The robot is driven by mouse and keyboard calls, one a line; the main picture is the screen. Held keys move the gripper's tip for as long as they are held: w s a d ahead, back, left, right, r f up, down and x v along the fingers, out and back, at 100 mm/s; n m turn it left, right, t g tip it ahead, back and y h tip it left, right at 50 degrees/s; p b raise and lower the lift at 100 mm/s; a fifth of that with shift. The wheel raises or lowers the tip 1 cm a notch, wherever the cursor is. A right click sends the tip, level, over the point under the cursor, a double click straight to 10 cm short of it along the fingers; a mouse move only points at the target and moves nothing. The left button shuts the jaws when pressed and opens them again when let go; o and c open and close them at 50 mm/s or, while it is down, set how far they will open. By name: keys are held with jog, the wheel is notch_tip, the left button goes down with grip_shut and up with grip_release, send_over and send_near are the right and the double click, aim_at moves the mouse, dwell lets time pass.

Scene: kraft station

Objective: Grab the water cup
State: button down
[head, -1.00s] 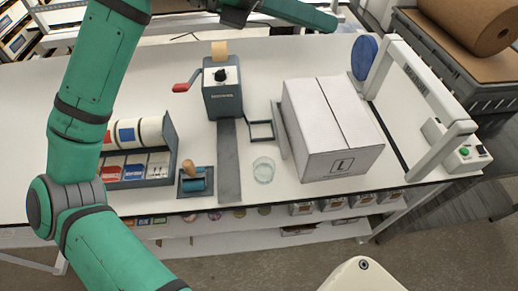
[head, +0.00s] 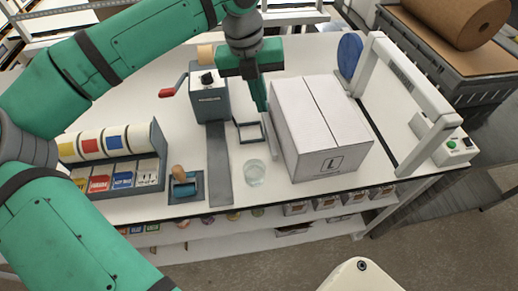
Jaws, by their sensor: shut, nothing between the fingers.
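The water cup (head: 254,173) is a clear glass standing upright on the white table, between the grey strip and the white box. My gripper (head: 262,108) points down behind the cup, above the table near the box's left edge. It is shut and holds nothing. It is apart from the cup, farther back on the table. The fingertips are small and dark green in this view.
A white carton (head: 318,125) stands close right of the cup. A grey dispenser (head: 209,96) with a red handle stands behind left. The table's front edge is near the cup.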

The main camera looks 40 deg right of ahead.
notch_tip(320, 180, down, 5)
jog(key=w+a+n+t+y, duration=0.1)
jog(key=w+a+n+y, duration=0.1)
send_near(255, 174)
jog(key=w+d+f, duration=0.1)
jog(key=w, duration=0.1)
jog(key=w+d+f, duration=0.1)
jog(key=w, duration=0.1)
jog(key=w+d+f, duration=0.1)
jog(key=w+f, duration=0.1)
jog(key=shift+d, duration=0.3)
jog(key=shift+s+a+r, duration=0.15)
jog(key=shift+s+a, duration=0.2)
jog(key=shift+s, duration=0.2)
jog(key=shift+s+a+r, duration=0.1)
jog(key=shift+s+a, duration=0.25)
jog(key=shift+s, duration=0.2)
jog(key=shift+s+a, duration=0.35)
jog(key=shift+s, duration=0.25)
